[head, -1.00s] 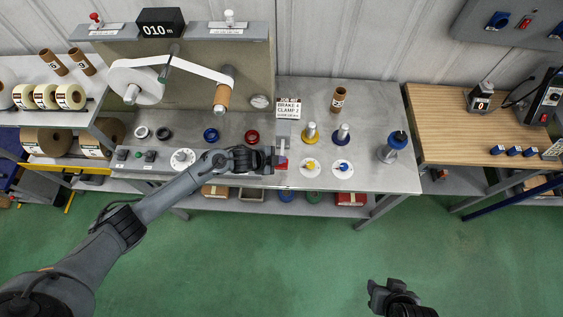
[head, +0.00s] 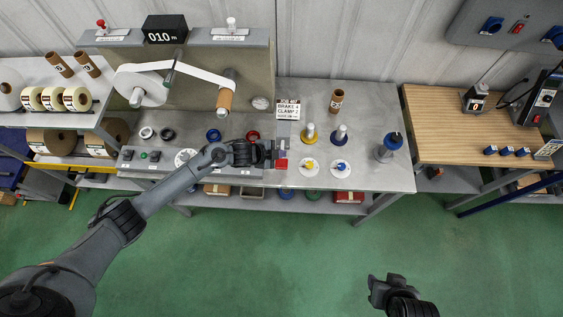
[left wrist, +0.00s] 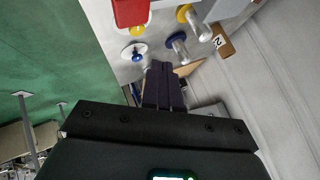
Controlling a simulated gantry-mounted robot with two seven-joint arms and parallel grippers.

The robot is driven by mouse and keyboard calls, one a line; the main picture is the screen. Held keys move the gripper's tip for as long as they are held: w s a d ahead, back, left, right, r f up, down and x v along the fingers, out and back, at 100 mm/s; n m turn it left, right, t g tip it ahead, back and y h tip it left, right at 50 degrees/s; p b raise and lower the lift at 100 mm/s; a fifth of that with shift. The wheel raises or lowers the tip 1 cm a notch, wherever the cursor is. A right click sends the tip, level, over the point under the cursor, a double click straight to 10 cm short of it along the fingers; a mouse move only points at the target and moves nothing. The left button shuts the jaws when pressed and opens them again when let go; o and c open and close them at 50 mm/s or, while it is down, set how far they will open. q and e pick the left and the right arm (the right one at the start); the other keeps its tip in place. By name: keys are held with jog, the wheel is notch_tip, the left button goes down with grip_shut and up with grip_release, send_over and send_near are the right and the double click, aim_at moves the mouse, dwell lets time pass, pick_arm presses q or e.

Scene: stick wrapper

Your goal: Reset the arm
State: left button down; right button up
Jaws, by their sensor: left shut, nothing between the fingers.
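My left arm reaches in from the left in the head view. Its gripper (head: 272,152) is shut and empty, above the front part of the grey metal bench (head: 376,177). A red block (head: 281,163) is just beside and below the fingertips; whether they touch it is unclear. In the left wrist view the closed dark fingers (left wrist: 161,85) point towards the bench, and the red block (left wrist: 130,12) shows at the top edge. My right gripper (head: 386,284) is low in the head view, over the green floor and away from the bench; its jaw opening is unclear.
Blue and yellow knobs on white discs, metal posts and a brown tube (head: 337,101) stand right of the left gripper. A sign (head: 288,110) stands behind it. A white web runs to a roller at the back. The floor in front is clear.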

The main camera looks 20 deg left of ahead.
dwell(0.4)
pick_arm(q)
jog(key=shift+s+f, duration=0.25)
jog(key=s+d+f+n+g+h+p, duration=0.1)
jog(key=s+d+f, duration=0.2)
jog(key=s, duration=0.3)
jog(key=s+d+f+g, duration=0.1)
jog(key=s+d+f, duration=0.15)
jog(key=s, duration=0.35)
jog(key=s+d+r+n+p, duration=0.2)
jog(key=s+d, duration=0.3)
jog(key=s, duration=0.2)
jog(key=s+a+r+n+y, duration=0.2)
jog(key=s+a+r+n, duration=0.1)
jog(key=a+r, duration=0.2)
jog(key=s+a+r+n+y, duration=0.2)
jog(key=s+a+r+n, duration=0.1)
jog(key=r, duration=0.5)
jog(key=s+a+r+n+g+y+p, duration=0.1)
jog(key=s+a+r+n+y, duration=0.1)
jog(key=s+a+r+n, duration=0.2)
notch_tip(320, 180, up, 4)
jog(key=a+n, duration=0.1)
jog(key=a, duration=0.1)
jog(key=shift+a+f, duration=0.2)
jog(key=shift+a, duration=0.15)
